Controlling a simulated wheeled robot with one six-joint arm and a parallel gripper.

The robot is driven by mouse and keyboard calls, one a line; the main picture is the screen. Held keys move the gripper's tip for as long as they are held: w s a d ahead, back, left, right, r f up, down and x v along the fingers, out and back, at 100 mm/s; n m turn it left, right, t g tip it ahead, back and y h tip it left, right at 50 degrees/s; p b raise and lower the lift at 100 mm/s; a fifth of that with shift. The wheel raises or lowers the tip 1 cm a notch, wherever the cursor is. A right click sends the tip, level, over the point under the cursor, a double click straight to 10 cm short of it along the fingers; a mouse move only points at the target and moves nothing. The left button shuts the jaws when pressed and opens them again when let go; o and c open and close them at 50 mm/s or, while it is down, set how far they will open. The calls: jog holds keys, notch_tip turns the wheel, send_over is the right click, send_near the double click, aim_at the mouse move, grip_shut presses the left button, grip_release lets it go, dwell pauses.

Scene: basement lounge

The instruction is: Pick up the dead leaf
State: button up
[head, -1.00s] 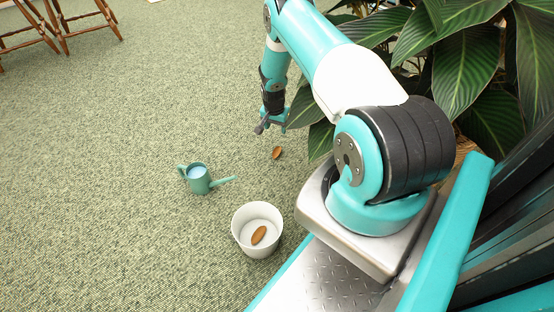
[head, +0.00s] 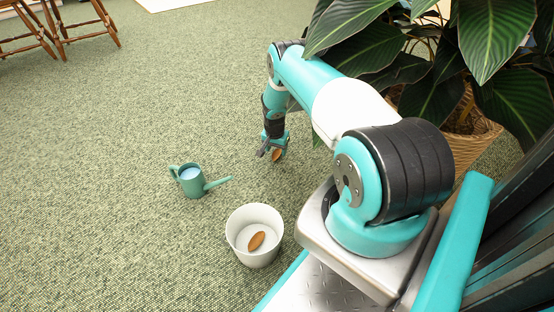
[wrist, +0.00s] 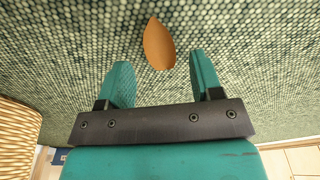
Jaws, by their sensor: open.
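A brown dead leaf (head: 276,155) lies on the green carpet, partly hidden by my gripper in the head view. In the wrist view the whole leaf (wrist: 158,45) shows just beyond the fingertips, centred on the gap between them. My gripper (head: 272,151) points down close over the leaf. Its two teal fingers (wrist: 159,66) are apart with nothing between them. A second brown leaf (head: 257,240) lies inside a white pot (head: 237,244) near my base.
A green watering can (head: 192,182) stands left of the gripper, its spout toward the right. A large leafy plant in a woven basket (head: 476,143) is at the right, its leaves overhanging my arm. Wooden chair legs (head: 82,22) are far left. Open carpet lies between.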

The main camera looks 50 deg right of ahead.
aim_at(277, 154)
notch_tip(277, 154, down, 3)
jog(key=shift+w+d+r+b, duration=0.1)
jog(key=shift+d+b, duration=0.05)
jog(key=shift+b, duration=0.45)
jog(key=shift+r, duration=0.15)
jog(key=shift+c, duration=0.4)
jog(key=c, duration=0.9)
